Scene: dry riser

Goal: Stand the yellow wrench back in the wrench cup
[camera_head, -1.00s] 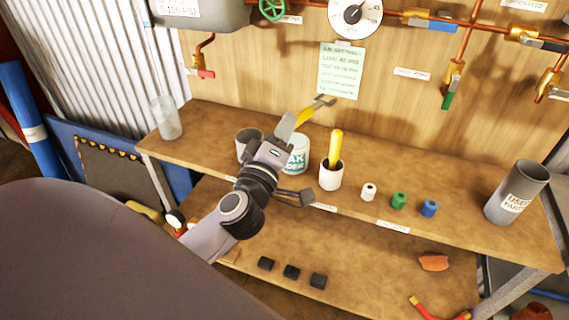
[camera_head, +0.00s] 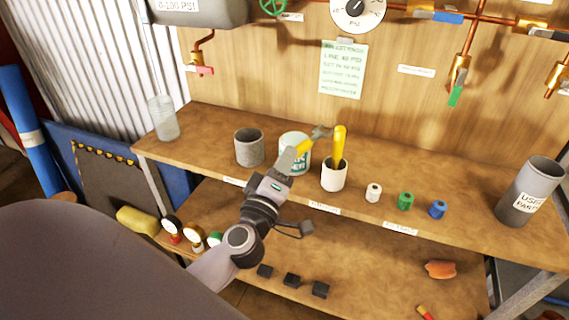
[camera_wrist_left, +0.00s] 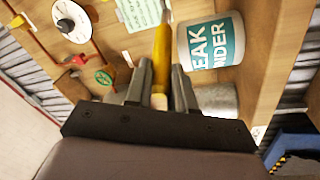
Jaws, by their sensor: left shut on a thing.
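The yellow wrench (camera_head: 304,149) is in my left gripper (camera_head: 289,162), tilted, with its grey open head up and to the right. In the left wrist view the yellow wrench (camera_wrist_left: 161,50) runs out between the fingers of my left gripper (camera_wrist_left: 161,68), which are shut on it. The wrench is in front of the white can (camera_head: 294,140). A grey, open-topped cup (camera_head: 249,148) stands left of the can. A white cup (camera_head: 333,177) right of it holds a yellow-handled tool (camera_head: 339,147). I cannot read which cup is for wrenches. My right gripper is not in view.
On the upper shelf (camera_head: 200,127) stand a glass jar (camera_head: 163,118), white, green and blue rolls (camera_head: 405,201), and a dark used-parts bin (camera_head: 528,190). Gauges (camera_head: 193,238) and black blocks (camera_head: 291,281) are on the lower shelf. A pegboard-like wooden wall (camera_head: 400,110) with pipes stands behind.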

